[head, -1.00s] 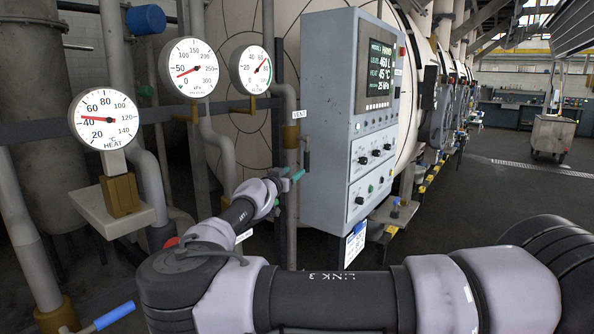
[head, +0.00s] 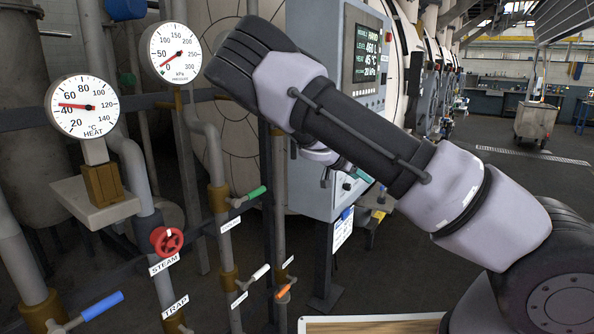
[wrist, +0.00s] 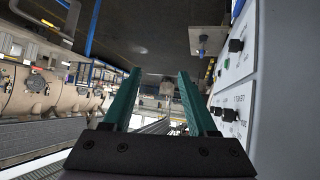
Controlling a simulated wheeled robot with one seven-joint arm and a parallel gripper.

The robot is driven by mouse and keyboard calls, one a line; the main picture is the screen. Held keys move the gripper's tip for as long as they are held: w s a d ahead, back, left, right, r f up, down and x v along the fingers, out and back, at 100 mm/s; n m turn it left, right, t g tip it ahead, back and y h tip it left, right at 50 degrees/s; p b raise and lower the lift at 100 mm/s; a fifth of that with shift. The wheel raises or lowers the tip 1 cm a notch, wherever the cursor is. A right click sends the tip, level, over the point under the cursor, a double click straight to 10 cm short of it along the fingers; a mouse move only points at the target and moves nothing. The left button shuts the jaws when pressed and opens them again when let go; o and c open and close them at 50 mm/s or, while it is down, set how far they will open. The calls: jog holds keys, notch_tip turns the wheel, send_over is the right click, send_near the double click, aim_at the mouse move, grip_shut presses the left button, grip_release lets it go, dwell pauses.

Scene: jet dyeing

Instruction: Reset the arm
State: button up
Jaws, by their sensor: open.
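My arm crosses the middle of the head view, raised and bent in front of the control cabinet (head: 327,190).
A heat gauge (head: 83,107), a pressure gauge (head: 175,53), a red steam valve wheel (head: 167,241), a blue-handled valve (head: 102,306) and a green-handled valve (head: 254,193) are on pipes at left. Open floor lies at right, with a cart (head: 536,122) farther back.

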jog(key=s+d+r+g+y, duration=0.35)
jog(key=s+d+y, duration=0.2)
jog(key=s, duration=0.35)
jog(key=s+r+n+t+y, duration=0.4)
jog(key=s+r+n+y, duration=0.1)
jog(key=s+r, duration=1.8)
jog(key=shift+s+a+n+t, duration=0.35)
jog(key=shift+s+n, duration=0.15)
jog(key=shift+s, duration=0.65)
jog(key=shift+y, duration=0.25)
